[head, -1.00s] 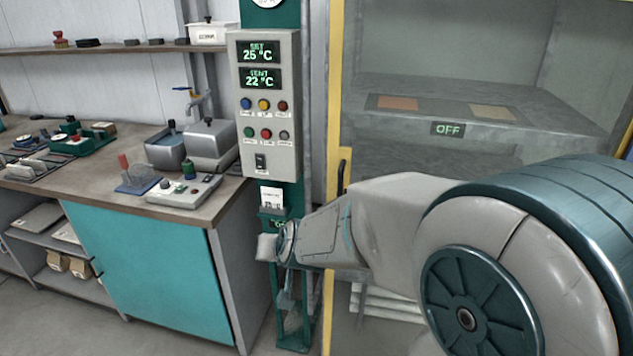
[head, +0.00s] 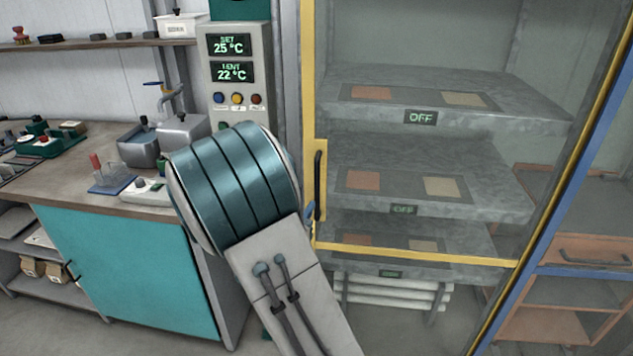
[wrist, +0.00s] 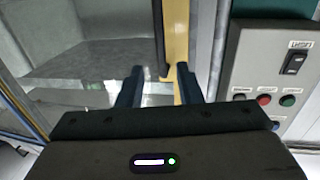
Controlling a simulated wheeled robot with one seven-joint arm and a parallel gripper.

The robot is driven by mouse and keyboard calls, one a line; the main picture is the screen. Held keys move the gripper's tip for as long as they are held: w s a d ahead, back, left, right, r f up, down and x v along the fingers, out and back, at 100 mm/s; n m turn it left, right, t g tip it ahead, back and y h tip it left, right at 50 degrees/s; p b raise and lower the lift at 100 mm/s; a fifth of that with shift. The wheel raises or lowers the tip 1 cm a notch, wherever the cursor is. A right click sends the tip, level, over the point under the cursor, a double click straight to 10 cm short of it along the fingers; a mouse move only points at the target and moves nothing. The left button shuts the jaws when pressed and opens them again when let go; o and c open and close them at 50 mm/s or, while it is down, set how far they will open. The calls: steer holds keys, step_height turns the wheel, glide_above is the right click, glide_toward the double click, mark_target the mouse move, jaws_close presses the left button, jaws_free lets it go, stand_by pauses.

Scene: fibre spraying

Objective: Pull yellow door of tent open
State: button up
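The tent's yellow door (head: 308,80) has a thin yellow frame around a clear pane and looks shut in the head view. Its dark upright handle (head: 318,178) is on the left stile. In the wrist view, the dark handle (wrist: 159,35) runs down between the lines of my two fingers, beside the yellow stile (wrist: 177,42). My gripper (wrist: 160,80) is open, its fingers apart on either side of the handle's line. I cannot tell whether the handle is fully between them. In the head view, my arm hides most of the gripper.
A control panel (head: 262,60) stands left of the door, close to the gripper in the wrist view (wrist: 272,65). A workbench (head: 95,190) with a teal front is at left. A blue-framed unit (head: 590,271) stands right. Shelves marked OFF (head: 430,150) show through the pane.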

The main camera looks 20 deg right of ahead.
mark_target(316, 183)
steer(key=p+x, duration=0.2)
steer(key=x, duration=1)
jaws_close()
